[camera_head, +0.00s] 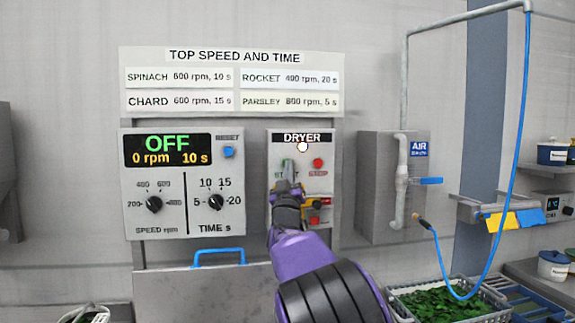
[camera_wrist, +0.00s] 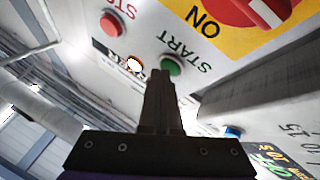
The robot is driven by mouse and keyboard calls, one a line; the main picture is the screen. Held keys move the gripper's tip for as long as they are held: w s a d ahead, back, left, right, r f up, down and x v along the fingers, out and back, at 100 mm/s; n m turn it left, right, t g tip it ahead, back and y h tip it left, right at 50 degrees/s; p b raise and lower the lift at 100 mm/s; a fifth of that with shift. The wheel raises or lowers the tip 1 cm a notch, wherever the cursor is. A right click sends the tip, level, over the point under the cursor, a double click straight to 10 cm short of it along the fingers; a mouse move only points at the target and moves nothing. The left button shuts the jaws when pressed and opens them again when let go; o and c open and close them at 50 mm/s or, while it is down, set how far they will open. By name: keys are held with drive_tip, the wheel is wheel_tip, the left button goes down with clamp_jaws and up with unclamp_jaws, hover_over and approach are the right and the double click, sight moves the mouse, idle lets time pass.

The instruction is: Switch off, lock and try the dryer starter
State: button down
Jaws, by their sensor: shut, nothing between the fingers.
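The dryer starter box (camera_head: 328,187) is grey, labelled DRYER, on the wall panel. A pale round lamp (camera_head: 302,146) sits under its label. The red stop button (camera_head: 318,163) is at the right. A small red item (camera_head: 314,220) is below, unclear.
The speed and time panel (camera_head: 184,225) is left of the starter; its display (camera_head: 167,150) reads OFF, 0 rpm, 10 s. A grey air box (camera_head: 375,215) with pipe and blue valve handle (camera_head: 428,181) stands right. A blue hose and a crate of greens (camera_head: 400,290) are farther right.

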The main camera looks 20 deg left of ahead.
drive_tip(key=shift+s+b, duration=0.1)
drive_tip(key=shift+b, duration=0.25)
drive_tip(key=shift+s+d+b, duration=0.35)
drive_tip(key=shift+s+b, duration=0.25)
drive_tip(key=shift+b, duration=0.25)
drive_tip(key=s+b, duration=0.1)
drive_tip(key=b, duration=0.1)
drive_tip(key=s+d+b, duration=0.1)
drive_tip(key=s+b, duration=0.1)
drive_tip(key=s+d+b, duration=0.1)
drive_tip(key=b, duration=0.1)
drive_tip(key=shift+s+d, duration=0.1)
drive_tip(key=shift+s, duration=0.15)
drive_tip(key=shift+r, duration=0.1)
idle(0.5)
